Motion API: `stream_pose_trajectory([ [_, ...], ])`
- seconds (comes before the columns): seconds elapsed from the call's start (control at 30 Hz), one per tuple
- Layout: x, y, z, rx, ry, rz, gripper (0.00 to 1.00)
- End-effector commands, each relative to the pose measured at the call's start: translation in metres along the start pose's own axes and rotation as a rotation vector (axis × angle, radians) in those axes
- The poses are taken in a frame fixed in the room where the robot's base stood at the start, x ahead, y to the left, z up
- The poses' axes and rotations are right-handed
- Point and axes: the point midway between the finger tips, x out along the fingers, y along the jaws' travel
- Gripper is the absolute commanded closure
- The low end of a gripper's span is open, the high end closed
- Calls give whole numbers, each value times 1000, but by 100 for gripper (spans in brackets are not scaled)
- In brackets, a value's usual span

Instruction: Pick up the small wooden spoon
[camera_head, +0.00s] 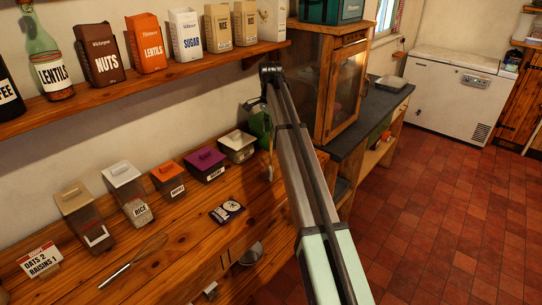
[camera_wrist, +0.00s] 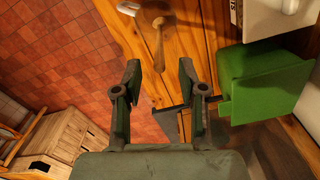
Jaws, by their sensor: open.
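The small wooden spoon (camera_wrist: 159,45) shows in the wrist view on the pine counter, close to the counter's edge. Its wider end is toward the top of the picture and its handle points down toward the space between my fingers. My gripper (camera_wrist: 160,75) is open, with one dark green finger to each side of the handle's lower end. Nothing is seen held between the fingers, and I cannot tell the height gap to the spoon. In the head view my arm crosses the middle, and I cannot clearly make out the spoon or the fingers there.
A green container (camera_wrist: 265,82) stands right of my gripper in the wrist view; a pale-rimmed bin is beside it. Several lidded bins, including a purple-lidded one (camera_head: 206,164), line the counter. A whisk (camera_head: 132,262) lies at front. A wooden cabinet (camera_head: 335,75) stands behind my arm.

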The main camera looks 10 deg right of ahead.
Motion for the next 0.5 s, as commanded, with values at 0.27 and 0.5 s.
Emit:
stream_pose_trajectory([
  [0.27,28,0,0,0,0,1,59],
  [0.5,39,1,-1,-1,0,1,59],
])
